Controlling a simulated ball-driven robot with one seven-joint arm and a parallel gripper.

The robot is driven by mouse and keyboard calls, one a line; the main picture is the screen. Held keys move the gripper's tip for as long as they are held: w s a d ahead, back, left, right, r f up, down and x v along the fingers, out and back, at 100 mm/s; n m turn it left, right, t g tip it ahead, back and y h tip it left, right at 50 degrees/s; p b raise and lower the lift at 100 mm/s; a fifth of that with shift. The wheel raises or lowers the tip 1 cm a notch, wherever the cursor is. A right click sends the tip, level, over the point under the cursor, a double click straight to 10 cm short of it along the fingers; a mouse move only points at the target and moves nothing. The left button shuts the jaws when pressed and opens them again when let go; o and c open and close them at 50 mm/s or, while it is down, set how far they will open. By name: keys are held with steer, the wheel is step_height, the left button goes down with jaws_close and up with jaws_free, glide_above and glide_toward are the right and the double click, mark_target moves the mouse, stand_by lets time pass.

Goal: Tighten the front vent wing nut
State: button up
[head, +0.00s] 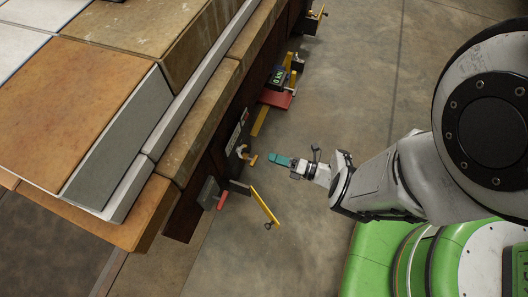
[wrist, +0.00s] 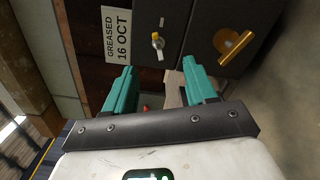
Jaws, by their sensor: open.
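A brass winged piece (head: 249,157), which looks like the wing nut, stands out from the dark side of the stack in the head view. A brass piece with a bar and round hub (wrist: 236,46) shows at the upper right in the wrist view, on a dark box. I cannot tell for sure that both are the same piece. My gripper (head: 274,160) has teal fingers and points at the stack's side, close to the brass piece but apart from it. In the wrist view my gripper (wrist: 158,68) is open and empty, with a small yellow-and-white knob (wrist: 157,42) beyond the gap.
A white label (wrist: 117,34) reads "GREASED 16 OCT". A yellow lever (head: 265,206) sticks out nearer the front, beside a grey block with a red part (head: 221,200). A red bracket (head: 275,98) juts out farther back. Bare concrete floor (head: 350,75) lies to the right.

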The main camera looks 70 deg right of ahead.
mark_target(241, 151)
steer(key=o, duration=0.3)
steer(key=n, duration=0.3)
steer(key=s+f+n+b, duration=0.1)
steer(key=shift+n, duration=0.3)
steer(key=shift+o, duration=0.6)
steer(key=n, duration=0.2)
steer(key=shift+n, duration=0.4)
steer(key=w+a+r+n+b, duration=0.1)
steer(key=w+n+b, duration=0.3)
steer(key=w+n, duration=0.7)
steer(key=shift+w+a, duration=0.35)
steer(key=shift+a, duration=0.05)
steer(key=shift+r, duration=0.1)
